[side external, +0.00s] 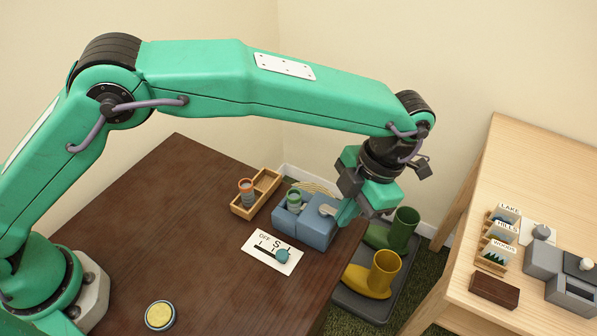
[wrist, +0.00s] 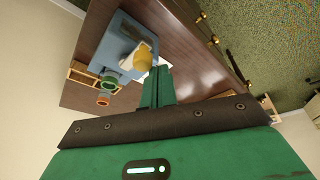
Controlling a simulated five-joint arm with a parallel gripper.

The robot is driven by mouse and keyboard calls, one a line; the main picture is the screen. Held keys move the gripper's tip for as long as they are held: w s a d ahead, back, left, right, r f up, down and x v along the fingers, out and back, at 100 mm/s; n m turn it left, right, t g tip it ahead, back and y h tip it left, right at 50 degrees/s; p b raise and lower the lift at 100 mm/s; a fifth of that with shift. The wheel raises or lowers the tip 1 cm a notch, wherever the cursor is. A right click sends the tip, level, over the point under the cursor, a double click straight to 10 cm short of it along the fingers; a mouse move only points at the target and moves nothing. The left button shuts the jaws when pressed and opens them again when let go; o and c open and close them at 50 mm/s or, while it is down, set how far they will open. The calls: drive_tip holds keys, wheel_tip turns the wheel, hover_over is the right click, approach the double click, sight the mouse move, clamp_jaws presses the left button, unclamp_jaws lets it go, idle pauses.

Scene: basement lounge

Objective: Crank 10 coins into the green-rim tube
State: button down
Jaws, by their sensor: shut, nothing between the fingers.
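A blue coin machine (side external: 315,224) stands near the right edge of the dark table. The green-rim tube (side external: 293,196) sits upright at its left end; it also shows in the wrist view (wrist: 110,82). My gripper (side external: 344,213) is shut and empty, low beside the machine's right end. In the wrist view its green fingers (wrist: 160,70) are together, close to a yellow knob-like part (wrist: 146,52) by the blue machine (wrist: 112,42). I cannot tell whether they touch it. The crank is mostly hidden by my gripper in the side view. No coins can be made out.
An orange-rim tube (side external: 246,188) stands in a wooden tray (side external: 262,203). A slider card (side external: 271,251) with a teal knob lies in front of the machine. A yellow-topped disc (side external: 160,315) is nearer. Boots stand on a floor tray (side external: 350,299) beyond the table edge.

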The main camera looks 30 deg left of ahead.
drive_tip(key=shift+a, duration=0.55)
drive_tip(key=shift+s, duration=0.1)
